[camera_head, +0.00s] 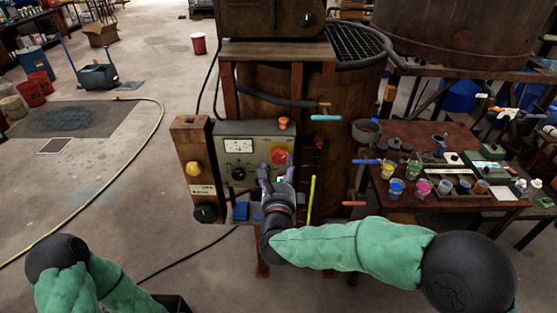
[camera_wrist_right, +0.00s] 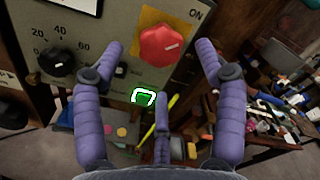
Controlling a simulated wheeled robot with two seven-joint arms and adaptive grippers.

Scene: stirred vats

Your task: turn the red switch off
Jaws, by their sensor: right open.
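A short white mark lies on the knob's right side. My right gripper (camera_head: 277,168) is open just in front of the panel. Its purple fingers stand to the left and right of the knob in the wrist view, with a third finger below. I cannot tell whether any finger touches it. My left gripper is out of view.
A black dial (camera_wrist_right: 57,62) sits left of the switch, and a green-lit square (camera_wrist_right: 143,97) is below it. A wooden box with a yellow knob (camera_head: 193,169) adjoins the panel. Paint cups (camera_head: 396,187) crowd the table at right. Open floor lies left.

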